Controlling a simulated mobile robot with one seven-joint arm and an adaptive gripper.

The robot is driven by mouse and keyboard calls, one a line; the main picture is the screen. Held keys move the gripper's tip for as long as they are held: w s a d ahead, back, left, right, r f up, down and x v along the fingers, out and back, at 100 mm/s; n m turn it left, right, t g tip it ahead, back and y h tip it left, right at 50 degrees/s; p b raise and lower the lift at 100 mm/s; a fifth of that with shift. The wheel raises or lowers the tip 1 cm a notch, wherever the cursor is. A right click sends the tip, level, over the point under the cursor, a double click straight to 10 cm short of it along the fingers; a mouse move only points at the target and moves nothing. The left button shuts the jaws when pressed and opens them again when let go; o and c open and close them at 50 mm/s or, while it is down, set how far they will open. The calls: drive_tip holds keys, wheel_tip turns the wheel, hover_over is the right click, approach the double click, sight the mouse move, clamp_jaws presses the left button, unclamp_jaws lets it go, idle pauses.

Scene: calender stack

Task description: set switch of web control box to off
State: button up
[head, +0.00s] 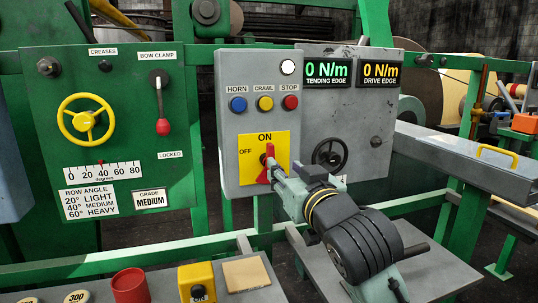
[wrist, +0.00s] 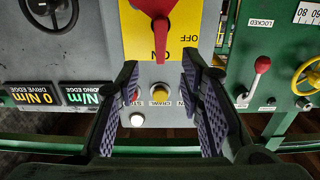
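The web control box (head: 230,75) is a grey panel box in the middle of the head view. Its switch is a red handle (head: 269,150) on a yellow plate (head: 250,170) marked ON at the top and OFF at the left. The handle stands roughly upright, towards ON. The wrist view sees it upside down, with the red handle (wrist: 158,27) by the ON label. My gripper (head: 273,170) is in front of the plate and hides its lower right part. In the wrist view my gripper (wrist: 160,62) is open and empty, fingers apart on either side of the handle's line.
Above the switch are blue HORN (head: 238,104), yellow CRAWL (head: 265,103) and red STOP (head: 290,102) buttons. A green panel (head: 45,110) with a red-handled lever (head: 163,126) is at left. A grey panel (head: 350,110) with a dark handwheel (head: 330,153) is at right.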

sight(272, 155)
drive_tip(key=p+x, duration=0.2)
drive_tip(key=x, duration=0.8)
drive_tip(key=shift+w+a, duration=0.1)
drive_tip(key=shift+w, duration=0.1)
drive_tip(key=shift+c, duration=0.6)
clamp_jaws()
